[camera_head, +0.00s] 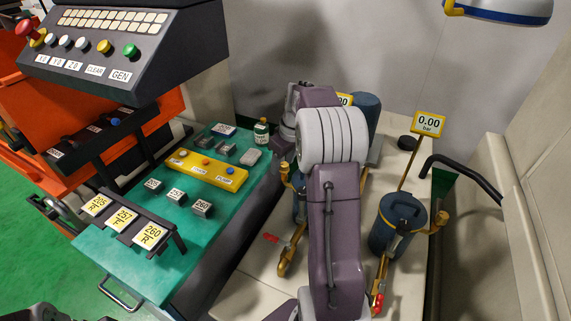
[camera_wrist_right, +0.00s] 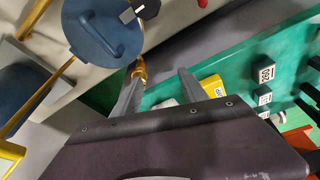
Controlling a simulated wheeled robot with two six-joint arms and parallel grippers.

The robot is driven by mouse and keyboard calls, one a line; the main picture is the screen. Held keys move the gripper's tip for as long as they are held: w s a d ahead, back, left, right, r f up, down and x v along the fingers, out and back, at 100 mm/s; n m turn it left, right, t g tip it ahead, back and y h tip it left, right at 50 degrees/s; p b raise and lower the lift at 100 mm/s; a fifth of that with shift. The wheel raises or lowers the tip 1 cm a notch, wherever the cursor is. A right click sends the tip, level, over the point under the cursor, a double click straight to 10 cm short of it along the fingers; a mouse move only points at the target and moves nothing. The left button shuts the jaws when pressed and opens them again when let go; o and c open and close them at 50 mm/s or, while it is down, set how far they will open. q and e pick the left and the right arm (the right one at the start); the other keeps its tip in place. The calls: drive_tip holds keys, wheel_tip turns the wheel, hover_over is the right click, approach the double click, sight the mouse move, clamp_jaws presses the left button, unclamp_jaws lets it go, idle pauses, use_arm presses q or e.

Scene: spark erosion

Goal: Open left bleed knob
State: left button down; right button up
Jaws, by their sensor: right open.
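The left blue canister (camera_head: 299,207) is mostly hidden behind my right arm in the head view. In the right wrist view a blue canister lid (camera_wrist_right: 92,45) with a bar handle shows at the upper left. A black knob with a white face (camera_wrist_right: 133,11) is at its upper edge; I cannot tell for sure that it is the left bleed knob. A brass fitting (camera_wrist_right: 139,70) shows between and beyond the fingers. My right gripper (camera_wrist_right: 160,84) is open and empty, apart from the lid. In the head view its fingers are hard to make out.
The right blue canister (camera_head: 396,228) and a 0.00 bar gauge (camera_head: 428,123) stand right of my arm. A green table (camera_head: 125,255) with blocks and a yellow tray (camera_head: 207,170) is at left. A black bent pipe (camera_head: 462,170) and a pale wall (camera_head: 515,220) bound the right.

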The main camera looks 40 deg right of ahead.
drive_tip(key=m+t, duration=0.1)
approach(285, 164)
drive_tip(key=shift+t, duration=0.3)
drive_tip(key=x, duration=0.8)
drive_tip(key=shift+s+a+f, duration=0.1)
drive_tip(key=shift+s+f, duration=0.05)
drive_tip(key=shift+f, duration=0.25)
clamp_jaws()
